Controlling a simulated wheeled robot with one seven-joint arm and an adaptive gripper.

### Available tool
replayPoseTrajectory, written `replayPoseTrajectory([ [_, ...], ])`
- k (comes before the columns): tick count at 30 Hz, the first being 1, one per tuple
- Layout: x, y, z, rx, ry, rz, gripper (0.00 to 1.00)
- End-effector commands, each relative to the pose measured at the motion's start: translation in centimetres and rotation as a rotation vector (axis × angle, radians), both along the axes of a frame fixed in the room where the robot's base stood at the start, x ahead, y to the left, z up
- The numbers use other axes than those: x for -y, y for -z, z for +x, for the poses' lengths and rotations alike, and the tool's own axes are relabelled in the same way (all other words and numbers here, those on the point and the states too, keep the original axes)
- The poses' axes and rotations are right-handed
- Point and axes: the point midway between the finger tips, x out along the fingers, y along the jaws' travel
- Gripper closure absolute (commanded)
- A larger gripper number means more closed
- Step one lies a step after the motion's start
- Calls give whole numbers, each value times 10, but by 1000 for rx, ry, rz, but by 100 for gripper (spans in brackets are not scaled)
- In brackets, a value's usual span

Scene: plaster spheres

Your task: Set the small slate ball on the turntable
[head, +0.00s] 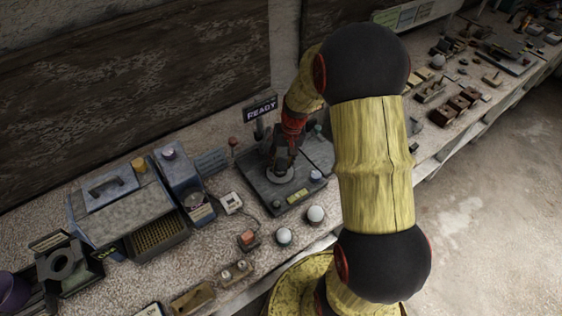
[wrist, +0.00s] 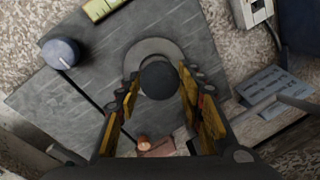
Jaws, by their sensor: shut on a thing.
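The small slate ball (wrist: 162,80) is dark and round and sits between the fingers of my gripper (wrist: 160,86) in the wrist view. My gripper is shut on it. The turntable's pale round disc (wrist: 158,48) shows behind the ball, which covers part of it. In the head view my gripper (head: 282,158) points down over the same disc (head: 279,176) on a dark square base. I cannot tell whether the ball touches the disc.
The dark base carries a knob (wrist: 60,53) and a yellow label (wrist: 101,8). A READY sign (head: 260,109) stands behind it. Two pale balls (head: 316,214) (head: 284,235) lie in front. A blue-grey machine (head: 120,205) stands to the left.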

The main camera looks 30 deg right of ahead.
Motion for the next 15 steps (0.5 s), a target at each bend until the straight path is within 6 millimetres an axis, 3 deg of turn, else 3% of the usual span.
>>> replayPoseTrajectory([
  [14,0,9,0,1,0,0,93],
  [15,0,9,0,1,0,0,62],
])
